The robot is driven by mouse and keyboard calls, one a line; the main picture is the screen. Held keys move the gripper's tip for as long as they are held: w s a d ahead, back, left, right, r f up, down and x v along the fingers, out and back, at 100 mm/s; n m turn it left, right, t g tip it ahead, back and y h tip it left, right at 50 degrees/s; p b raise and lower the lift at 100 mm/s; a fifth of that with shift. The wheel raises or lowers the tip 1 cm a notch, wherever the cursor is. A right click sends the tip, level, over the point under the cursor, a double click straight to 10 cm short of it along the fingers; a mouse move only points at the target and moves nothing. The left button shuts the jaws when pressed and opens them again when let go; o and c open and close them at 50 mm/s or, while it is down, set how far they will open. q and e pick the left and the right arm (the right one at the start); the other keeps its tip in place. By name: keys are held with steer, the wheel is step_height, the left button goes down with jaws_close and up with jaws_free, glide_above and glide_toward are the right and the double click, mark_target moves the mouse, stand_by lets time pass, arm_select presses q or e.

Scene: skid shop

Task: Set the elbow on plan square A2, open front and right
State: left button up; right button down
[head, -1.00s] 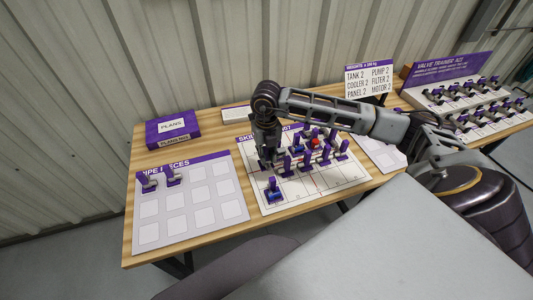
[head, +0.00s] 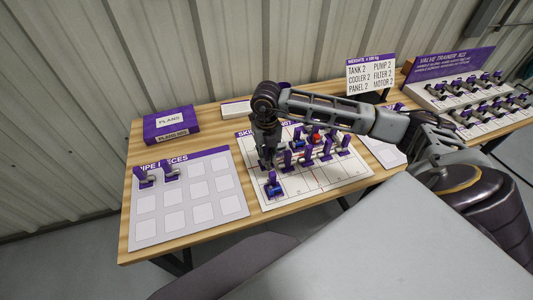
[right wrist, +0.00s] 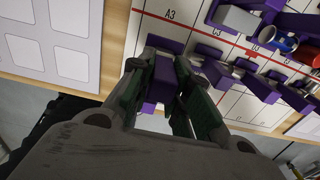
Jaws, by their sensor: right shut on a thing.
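My right gripper (right wrist: 165,85) is shut on a purple piece (right wrist: 162,80), seen between its fingers in the right wrist view. I take this piece to be the elbow; its open ends cannot be made out. In the head view the gripper (head: 266,160) points down over the left part of the white skid board (head: 315,183) and hides most of the held piece. The label A3 shows on the board (right wrist: 150,32) beyond the fingers in the right wrist view. Square A2 cannot be picked out clearly. My left gripper is not in view.
Several purple pieces (head: 326,150) and a red part (head: 316,138) stand close right of the gripper. A purple and blue piece (head: 273,187) stands at the board's front left. The pipe pieces board (head: 187,235) is at left, with two pieces at its back.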

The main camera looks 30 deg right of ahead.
mark_target(267, 160)
steer(key=shift+f, duration=0.3)
stand_by(0.4)
steer(key=shift+f+b, duration=1.15)
steer(key=shift+b, duration=0.05)
steer(key=shift+f+b, duration=0.5)
steer(key=shift+f, duration=0.1)
stand_by(0.4)
steer(key=shift+f+b, duration=0.2)
steer(key=shift+b, duration=0.15)
steer(key=shift+f+b, duration=0.35)
steer(key=shift+f, duration=0.1)
stand_by(0.6)
